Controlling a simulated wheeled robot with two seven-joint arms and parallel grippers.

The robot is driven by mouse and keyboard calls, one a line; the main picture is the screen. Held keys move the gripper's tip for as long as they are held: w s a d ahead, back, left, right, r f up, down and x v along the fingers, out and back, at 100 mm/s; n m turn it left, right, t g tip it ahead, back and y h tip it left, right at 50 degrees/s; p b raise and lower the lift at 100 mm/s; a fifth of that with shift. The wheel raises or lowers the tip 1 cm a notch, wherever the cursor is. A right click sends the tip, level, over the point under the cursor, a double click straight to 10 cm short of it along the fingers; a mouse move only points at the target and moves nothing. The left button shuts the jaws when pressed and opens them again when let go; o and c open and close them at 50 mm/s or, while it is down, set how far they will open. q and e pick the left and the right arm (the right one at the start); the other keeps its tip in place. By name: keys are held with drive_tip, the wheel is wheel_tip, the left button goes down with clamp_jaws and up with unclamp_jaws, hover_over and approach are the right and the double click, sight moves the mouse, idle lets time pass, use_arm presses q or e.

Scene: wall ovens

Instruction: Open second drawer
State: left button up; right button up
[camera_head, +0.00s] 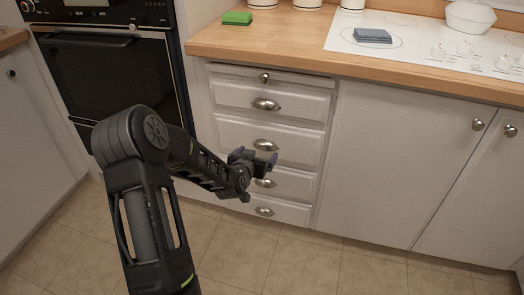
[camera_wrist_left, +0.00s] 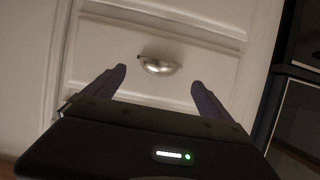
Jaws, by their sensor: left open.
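A white stack of drawers stands under the counter in the head view, all shut. Below a thin top panel with a round knob (camera_head: 265,78) come the upper cup-handled drawer (camera_head: 235,97), the one under it (camera_head: 235,135), and two lower ones. Their metal cup handles include the second one down (camera_head: 266,145). My left gripper (camera_head: 262,161) is open and empty in front of the stack, near that handle and the one below it. In the left wrist view a cup handle (camera_wrist_left: 160,65) lies ahead, between the open fingers (camera_wrist_left: 160,88) and apart from them. My right gripper is out of view.
A wooden counter (camera_head: 290,48) overhangs the drawers, bearing a green sponge (camera_head: 237,18) and a white cooktop (camera_head: 400,45). A black oven (camera_head: 110,75) stands left. A closed cabinet door (camera_head: 390,160) is right. The tiled floor (camera_head: 330,265) is clear.

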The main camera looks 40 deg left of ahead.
sight(263, 148)
use_arm(q)
drive_tip(key=b+x, duration=0.1)
drive_tip(key=x, duration=0.5)
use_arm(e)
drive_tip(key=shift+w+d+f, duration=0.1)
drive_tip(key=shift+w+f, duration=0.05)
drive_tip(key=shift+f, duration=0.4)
use_arm(q)
drive_tip(key=shift+c, duration=0.3)
clamp_jaws()
drive_tip(key=shift+f, duration=0.1)
